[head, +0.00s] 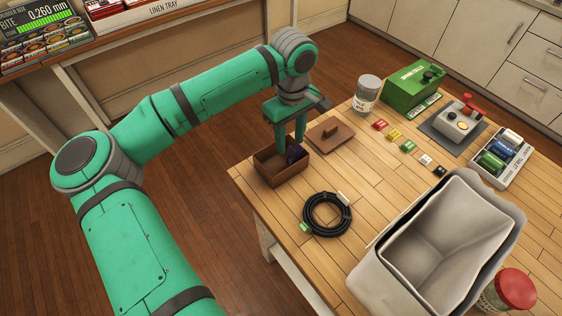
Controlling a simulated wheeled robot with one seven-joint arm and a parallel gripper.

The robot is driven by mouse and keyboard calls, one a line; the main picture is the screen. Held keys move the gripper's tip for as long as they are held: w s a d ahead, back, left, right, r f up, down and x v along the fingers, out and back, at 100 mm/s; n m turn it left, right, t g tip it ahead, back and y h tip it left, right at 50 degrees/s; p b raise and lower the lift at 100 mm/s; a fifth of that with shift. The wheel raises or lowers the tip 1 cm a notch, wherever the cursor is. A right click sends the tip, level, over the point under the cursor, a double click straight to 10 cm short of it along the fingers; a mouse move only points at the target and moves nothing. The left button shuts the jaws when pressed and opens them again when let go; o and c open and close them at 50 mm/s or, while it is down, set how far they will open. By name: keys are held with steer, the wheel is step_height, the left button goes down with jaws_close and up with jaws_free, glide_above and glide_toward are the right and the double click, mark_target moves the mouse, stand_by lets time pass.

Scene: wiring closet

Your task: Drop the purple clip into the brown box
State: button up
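The brown box (268,169) is a small open-topped box near the left edge of the wooden table. The dark purple clip (294,154) shows at the right side of its opening, below the rim line of the back wall. My gripper (290,146) points down over the box, its two green fingers apart, with tips at the opening. The clip is right by the fingertips; whether they touch it or it rests on the box floor, I cannot tell. A flat brown lid (330,135) with a knob lies just behind the box.
A coiled black cable (327,214) lies in front. A large grey bin (450,235) fills the right front, with a red-capped jar (512,290) beside it. A grey-lidded jar (367,94), green box (412,87), small coloured tags (394,134) and switch unit (460,123) stand behind.

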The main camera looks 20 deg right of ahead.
step_height(320, 180, up, 10)
stand_by(0.6)
steer(key=shift+s+r, duration=0.1)
steer(key=shift+s, duration=0.05)
